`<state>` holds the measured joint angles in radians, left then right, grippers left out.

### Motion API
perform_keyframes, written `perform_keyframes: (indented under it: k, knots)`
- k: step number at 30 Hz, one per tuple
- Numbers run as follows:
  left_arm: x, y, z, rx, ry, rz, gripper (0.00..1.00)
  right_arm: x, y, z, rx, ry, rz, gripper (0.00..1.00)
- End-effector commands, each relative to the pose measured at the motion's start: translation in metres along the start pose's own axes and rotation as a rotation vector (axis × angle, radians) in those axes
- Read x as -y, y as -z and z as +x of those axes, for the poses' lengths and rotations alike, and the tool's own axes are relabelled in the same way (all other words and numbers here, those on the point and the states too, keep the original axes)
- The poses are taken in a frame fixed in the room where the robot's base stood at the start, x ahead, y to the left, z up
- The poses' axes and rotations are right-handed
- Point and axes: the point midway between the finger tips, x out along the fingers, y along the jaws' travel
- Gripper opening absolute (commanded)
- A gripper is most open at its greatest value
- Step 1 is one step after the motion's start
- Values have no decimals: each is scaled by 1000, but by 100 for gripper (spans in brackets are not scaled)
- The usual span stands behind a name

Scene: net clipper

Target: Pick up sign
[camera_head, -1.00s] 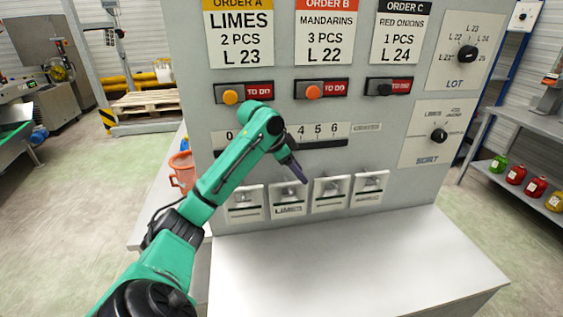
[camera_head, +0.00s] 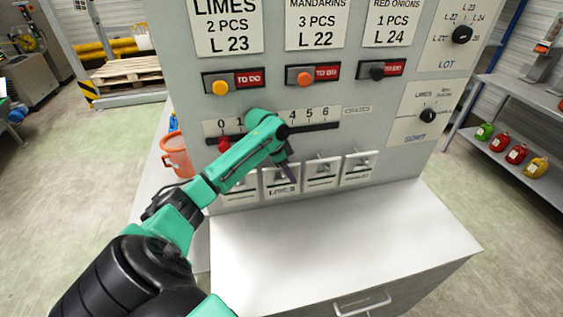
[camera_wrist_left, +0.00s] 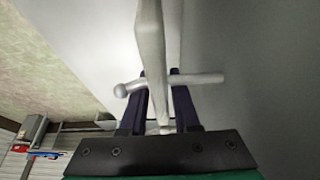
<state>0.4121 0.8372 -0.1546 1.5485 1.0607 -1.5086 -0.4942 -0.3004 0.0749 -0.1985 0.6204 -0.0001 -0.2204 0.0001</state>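Several small white signs hang in a row low on the grey panel. The sign reading LIMES (camera_head: 281,190) is second from the left, and others show at left (camera_head: 241,194), third (camera_head: 321,176) and right (camera_head: 359,170). My left gripper (camera_head: 289,174) is at the LIMES sign, its dark fingers partly covering it. In the left wrist view, my left gripper (camera_wrist_left: 158,90) has its fingers apart on either side of a pale bar (camera_wrist_left: 151,40), with a metal peg (camera_wrist_left: 205,79) crossing at the tips. Firm contact does not show. My right gripper is out of view.
The panel (camera_head: 395,140) carries order cards, buttons, a slider scale and two dials. A bare white counter top (camera_head: 340,240) with a drawer handle (camera_head: 362,303) below lies in front. An orange bucket (camera_head: 177,160) stands at the left. A shelf with coloured jars (camera_head: 516,153) is at the right.

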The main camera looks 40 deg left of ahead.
Motion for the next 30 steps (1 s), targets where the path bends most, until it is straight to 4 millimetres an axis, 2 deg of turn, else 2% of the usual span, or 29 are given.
perform_keyframes:
  k: [1,2,12,18,23,26,30]
  knots:
    - [0,0,0,0,0,0,7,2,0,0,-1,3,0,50]
    - [0,0,0,0,0,0,0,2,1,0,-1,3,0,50]
    - [0,0,-1,-1,1,0,0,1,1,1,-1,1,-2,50]
    - [-2,5,-12,-2,3,4,0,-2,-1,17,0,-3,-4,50]
    - [-34,4,-10,1,1,8,0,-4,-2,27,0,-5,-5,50]
    - [-62,3,-8,1,1,8,0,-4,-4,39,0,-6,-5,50]
    - [-112,3,-7,0,0,8,0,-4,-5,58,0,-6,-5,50]
